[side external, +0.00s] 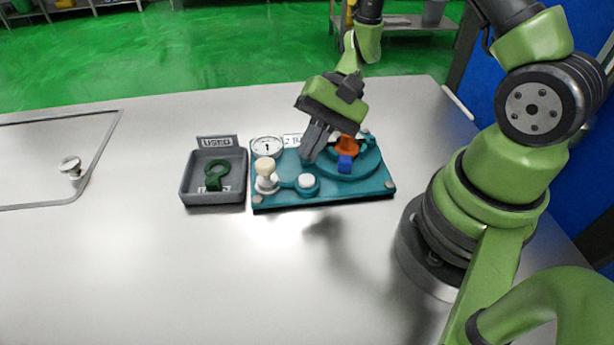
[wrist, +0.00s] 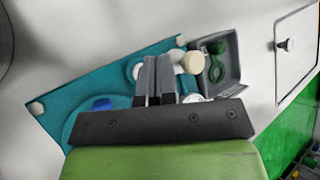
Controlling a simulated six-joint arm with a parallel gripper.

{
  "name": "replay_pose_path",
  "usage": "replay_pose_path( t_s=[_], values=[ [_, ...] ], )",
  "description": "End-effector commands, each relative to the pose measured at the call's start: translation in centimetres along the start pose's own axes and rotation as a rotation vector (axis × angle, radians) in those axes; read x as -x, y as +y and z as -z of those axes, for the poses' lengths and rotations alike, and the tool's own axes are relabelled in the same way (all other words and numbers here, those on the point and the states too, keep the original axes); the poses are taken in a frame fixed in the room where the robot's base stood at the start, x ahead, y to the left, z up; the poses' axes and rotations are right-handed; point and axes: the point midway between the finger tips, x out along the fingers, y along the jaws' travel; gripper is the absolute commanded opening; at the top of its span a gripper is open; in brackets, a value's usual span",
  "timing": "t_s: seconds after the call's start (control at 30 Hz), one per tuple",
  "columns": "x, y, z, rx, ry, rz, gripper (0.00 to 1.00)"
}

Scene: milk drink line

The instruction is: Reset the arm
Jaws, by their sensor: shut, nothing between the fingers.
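My gripper (side external: 315,152) is shut and empty, and points down above the teal station plate (side external: 375,189). Its two fingers lie side by side in the wrist view (wrist: 156,62). The plate carries an orange part (side external: 346,146) with a blue block (side external: 345,164) on a round teal disc, a cream knob (side external: 265,168), a white button (side external: 306,181) and a round dial gauge (side external: 267,147). In the side view my gripper hides part of the disc. In the wrist view the fingers and mount hide much of the plate, and the blue block (wrist: 102,104) shows left of them.
A grey tray (side external: 184,190) labelled "USED" stands left of the plate with a green ring-handled part (side external: 216,175) in it. A panel with a knob (side external: 70,166) is set in the steel table (side external: 160,280) at far left. The table's front is clear.

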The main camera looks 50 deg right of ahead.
Motion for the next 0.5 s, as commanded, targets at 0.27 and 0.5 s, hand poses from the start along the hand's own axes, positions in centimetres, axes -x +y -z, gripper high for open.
replay_pose_path(
  t_s=[0.27,0.5],
  values=[
    [0.9,-0.8,-0.7,0.039,0.015,-0.014,0.0],
    [5.4,-4.0,-5.1,0.24,0.122,-0.105,0.0]
  ],
)
